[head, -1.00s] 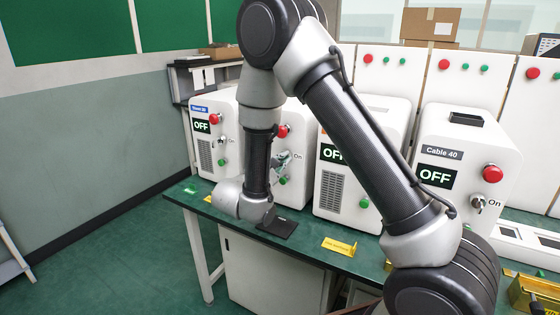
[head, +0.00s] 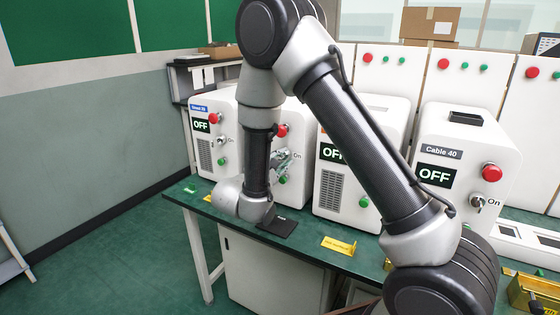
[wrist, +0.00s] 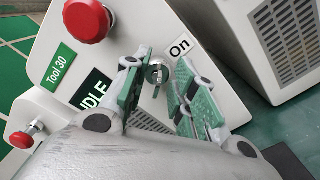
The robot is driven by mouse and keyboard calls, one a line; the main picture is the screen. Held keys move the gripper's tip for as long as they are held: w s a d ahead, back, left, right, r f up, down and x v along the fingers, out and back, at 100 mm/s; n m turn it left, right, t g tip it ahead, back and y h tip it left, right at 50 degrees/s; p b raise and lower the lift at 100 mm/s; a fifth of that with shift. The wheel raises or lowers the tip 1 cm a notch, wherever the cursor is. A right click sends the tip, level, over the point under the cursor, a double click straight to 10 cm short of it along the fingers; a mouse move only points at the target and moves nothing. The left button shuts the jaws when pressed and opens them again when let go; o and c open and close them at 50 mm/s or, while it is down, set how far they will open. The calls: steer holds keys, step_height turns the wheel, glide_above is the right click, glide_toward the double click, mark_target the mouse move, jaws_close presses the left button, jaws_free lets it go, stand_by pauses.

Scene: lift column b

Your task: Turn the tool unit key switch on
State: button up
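The tool unit (wrist: 60,105) is a white box with a green "Tool 30" label (wrist: 59,68) in the wrist view. Its display (wrist: 95,92) reads "IDLE", partly covered by my gripper. Its key switch (wrist: 157,73) is a round metal switch with the "On" mark (wrist: 180,47) up and to its right in the picture. My gripper (wrist: 161,80) is open, with one finger on each side of the key switch and gaps visible. In the head view, my gripper (head: 288,160) is in front of the tool unit (head: 303,117), partly hidden by my arm.
A red button (wrist: 88,20) sits above the tool unit's display. Another white unit (wrist: 270,50) stands close on the right. In the head view, the left unit (head: 200,123) and the Cable 40 unit (head: 437,175) show OFF.

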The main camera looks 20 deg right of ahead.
steer(key=v, duration=1.2)
steer(key=s+d+f+m+g+y, duration=0.1)
steer(key=s+d+m+g+y, duration=0.15)
steer(key=s+d+g, duration=1.1)
steer(key=s+d+r+m+t+y, duration=0.5)
steer(key=s+d+r+m+y, duration=0.4)
steer(key=s+r+m, duration=0.3)
step_height(320, 180, up, 2)
steer(key=shift+d+r+y, duration=0.1)
steer(key=shift+d+y, duration=0.2)
steer(key=shift+y, duration=0.35)
